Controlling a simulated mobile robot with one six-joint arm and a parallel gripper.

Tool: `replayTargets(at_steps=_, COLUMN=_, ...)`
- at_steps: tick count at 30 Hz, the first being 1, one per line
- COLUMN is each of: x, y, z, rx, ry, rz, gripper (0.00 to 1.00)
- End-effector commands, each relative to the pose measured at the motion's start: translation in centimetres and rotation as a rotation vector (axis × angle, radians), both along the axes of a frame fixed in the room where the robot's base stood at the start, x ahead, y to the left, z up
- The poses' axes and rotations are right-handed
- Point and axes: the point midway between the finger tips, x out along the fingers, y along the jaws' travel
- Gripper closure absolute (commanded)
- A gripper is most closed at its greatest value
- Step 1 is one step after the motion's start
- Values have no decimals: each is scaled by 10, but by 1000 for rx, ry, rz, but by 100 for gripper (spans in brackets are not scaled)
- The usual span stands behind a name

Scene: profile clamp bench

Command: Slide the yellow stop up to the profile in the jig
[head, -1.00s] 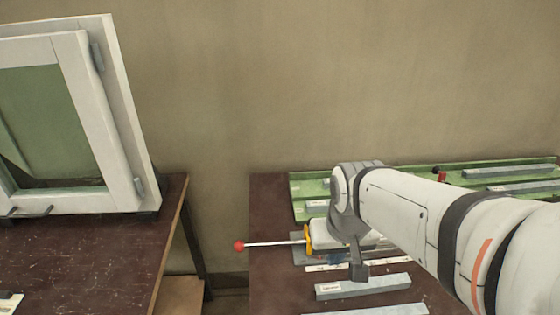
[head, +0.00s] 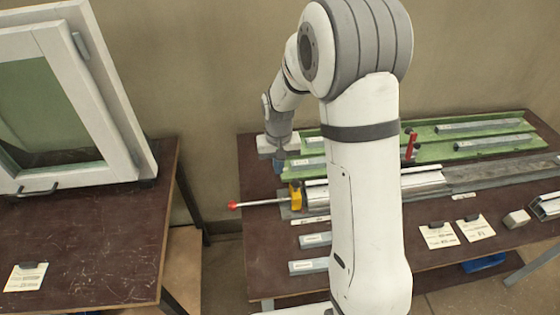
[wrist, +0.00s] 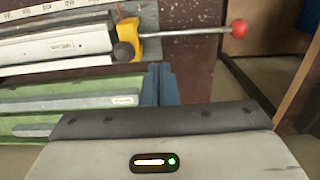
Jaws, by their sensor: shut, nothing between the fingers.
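The yellow stop (head: 295,196) sits at the left end of the jig (head: 490,177), with a rod to its left ending in a red ball (head: 232,205). In the wrist view the yellow stop (wrist: 127,52) has a dark round knob in front of it. The pale profile (head: 425,181) lies in the jig to the stop's right; it also shows in the wrist view (wrist: 60,48). Any gap between profile and stop is too small to judge. My gripper (head: 281,166) is shut and empty, behind the stop over the green tray's left end. Its fingers (wrist: 162,78) point toward the jig in the wrist view.
My arm hides the middle of the jig. The green tray (head: 437,133) behind holds several grey bars. A red-handled clamp (head: 410,147) stands at the jig's back. Labelled bars (head: 307,267) lie in front. A white window frame (head: 118,95) stands on the left table.

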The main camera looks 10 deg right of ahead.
Motion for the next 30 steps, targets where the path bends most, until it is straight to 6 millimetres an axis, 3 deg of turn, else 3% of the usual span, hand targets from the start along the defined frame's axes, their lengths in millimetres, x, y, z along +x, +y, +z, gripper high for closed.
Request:
replayTargets(at_steps=26, x=-1, y=1, z=-68, rx=0, ry=2, rz=3, gripper=100)
replayTargets(at_steps=30, x=-1, y=-10, z=-65, rx=0, ry=0, rz=1, gripper=100)
